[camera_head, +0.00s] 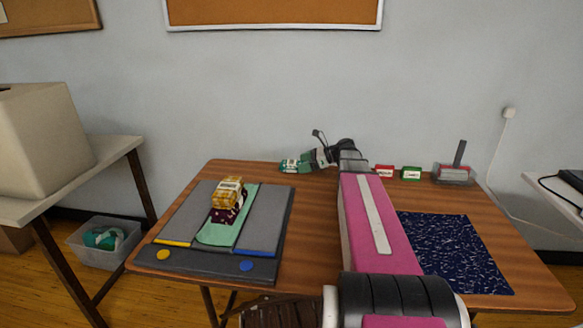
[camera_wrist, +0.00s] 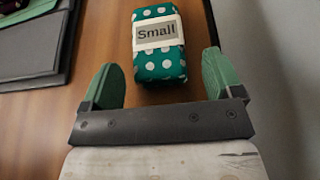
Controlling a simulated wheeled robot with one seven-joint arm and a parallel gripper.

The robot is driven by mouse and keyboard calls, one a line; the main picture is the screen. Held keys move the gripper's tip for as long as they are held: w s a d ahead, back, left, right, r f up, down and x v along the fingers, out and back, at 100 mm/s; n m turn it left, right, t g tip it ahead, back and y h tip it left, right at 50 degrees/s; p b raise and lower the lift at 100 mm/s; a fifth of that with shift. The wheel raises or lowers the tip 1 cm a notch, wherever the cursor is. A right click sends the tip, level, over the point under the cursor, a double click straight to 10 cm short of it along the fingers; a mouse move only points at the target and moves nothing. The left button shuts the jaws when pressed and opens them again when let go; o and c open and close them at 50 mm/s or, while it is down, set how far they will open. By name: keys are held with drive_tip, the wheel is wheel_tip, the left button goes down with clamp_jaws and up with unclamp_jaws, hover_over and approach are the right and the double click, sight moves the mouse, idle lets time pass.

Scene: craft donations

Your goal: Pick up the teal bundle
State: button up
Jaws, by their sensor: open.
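The teal bundle (camera_wrist: 160,66) has white dots and a white band reading "Small" in the wrist view. It lies on the brown table, just ahead of my gripper (camera_wrist: 164,86). My gripper is open, its two green fingers apart, with the near end of the bundle showing between and slightly beyond them. Nothing is held. In the head view the teal bundle (camera_head: 290,166) is small at the table's back edge, and my gripper (camera_head: 312,160) is right beside it, partly hidden by my arm.
A grey sorting board (camera_head: 178,215) bears a yellow bundle (camera_head: 228,192) on a dark purple one (camera_head: 224,215). A red box (camera_head: 384,171), a green box (camera_head: 411,173) and a grey-red container with an upright post (camera_head: 453,175) stand back right. A dark blue speckled mat (camera_head: 455,250) lies at right.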

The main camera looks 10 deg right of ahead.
drive_tip(key=shift+x, duration=1.15)
drive_tip(key=c, duration=1)
drive_tip(key=shift+r, duration=0.1)
